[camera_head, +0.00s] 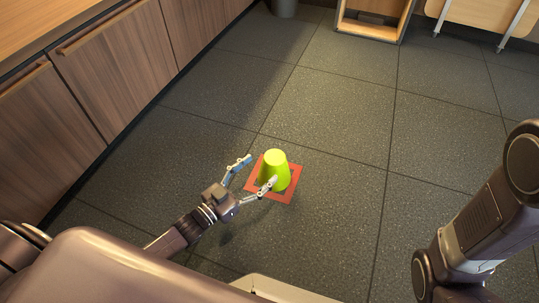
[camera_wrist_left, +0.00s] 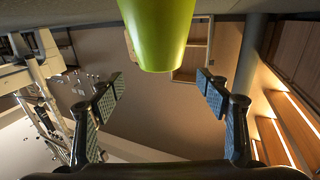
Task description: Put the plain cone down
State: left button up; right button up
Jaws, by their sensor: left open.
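The plain yellow-green cone (camera_head: 275,169) stands upright on a red square (camera_head: 284,196) on the floor in the head view. It has a flat top, and a patterned or darker inner area shows on the square beside it. My left gripper (camera_head: 260,170) is open, with its fingers spread on the near-left side of the cone. In the left wrist view the cone (camera_wrist_left: 159,30) is at the top, ahead of and between the open fingers (camera_wrist_left: 160,85), with a gap to both. My right arm shows at the right, but its gripper is out of view.
Wooden cabinets (camera_head: 110,75) run along the left. A wooden open box (camera_head: 372,22) and a wheeled table (camera_head: 485,18) stand at the back, with a grey bin (camera_head: 285,7) at the top. The tiled floor around the red square is clear.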

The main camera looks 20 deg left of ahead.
pick_arm(q)
jog(key=p+v, duration=0.1)
jog(key=v, duration=0.3)
jog(key=shift+s+a, duration=0.15)
jog(key=shift+s, duration=0.2)
